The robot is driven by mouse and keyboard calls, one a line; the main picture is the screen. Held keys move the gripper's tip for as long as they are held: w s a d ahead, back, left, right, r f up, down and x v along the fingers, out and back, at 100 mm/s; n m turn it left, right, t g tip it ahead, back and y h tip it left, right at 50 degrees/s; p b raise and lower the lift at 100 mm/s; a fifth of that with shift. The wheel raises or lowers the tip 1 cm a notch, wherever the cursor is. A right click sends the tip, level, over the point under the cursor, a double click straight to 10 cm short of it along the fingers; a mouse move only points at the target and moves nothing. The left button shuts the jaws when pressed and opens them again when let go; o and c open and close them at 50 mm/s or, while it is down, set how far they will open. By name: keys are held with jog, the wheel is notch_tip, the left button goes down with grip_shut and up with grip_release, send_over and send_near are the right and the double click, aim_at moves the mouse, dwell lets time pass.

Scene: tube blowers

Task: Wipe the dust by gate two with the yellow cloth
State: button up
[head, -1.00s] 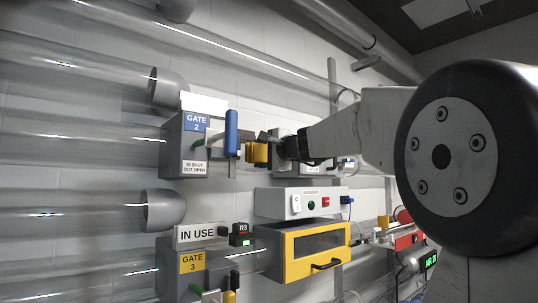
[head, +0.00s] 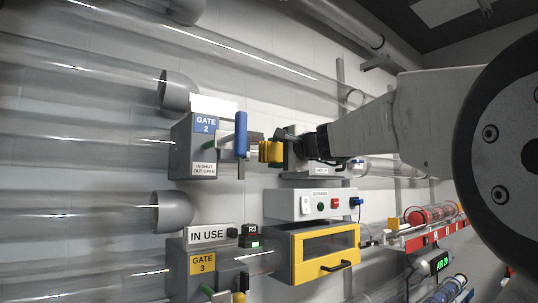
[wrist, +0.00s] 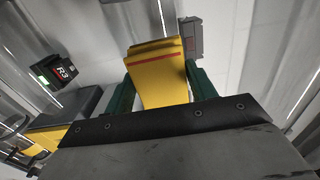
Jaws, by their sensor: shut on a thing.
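My gripper (head: 268,152) is shut on the yellow cloth (head: 275,151), just right of gate two's blue handle (head: 241,134). The gate two box (head: 181,150) is grey, with a blue "GATE 2" label and an "IN SHUT OUT OPEN" label. In the wrist view the folded cloth (wrist: 160,78) has a red stripe and sits between two green fingers. I cannot make out dust in either view. I cannot tell whether the cloth touches anything.
Clear tubes (head: 80,150) run along the left. Below are a white switch panel (head: 333,203), a yellow-framed cabinet (head: 327,253), the gate three box (head: 178,268) and an "IN USE" sign (head: 206,235). A black R3 unit (wrist: 62,72) shows in the wrist view.

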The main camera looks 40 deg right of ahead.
jog(key=shift+s, duration=0.75)
jog(key=shift+s, duration=0.1)
jog(key=shift+s, duration=1.4)
jog(key=shift+w, duration=0.1)
jog(key=shift+w+a, duration=0.15)
jog(key=shift+w, duration=1.6)
jog(key=shift+w+a, duration=0.1)
jog(key=shift+w, duration=1.6)
jog(key=shift+w, duration=1)
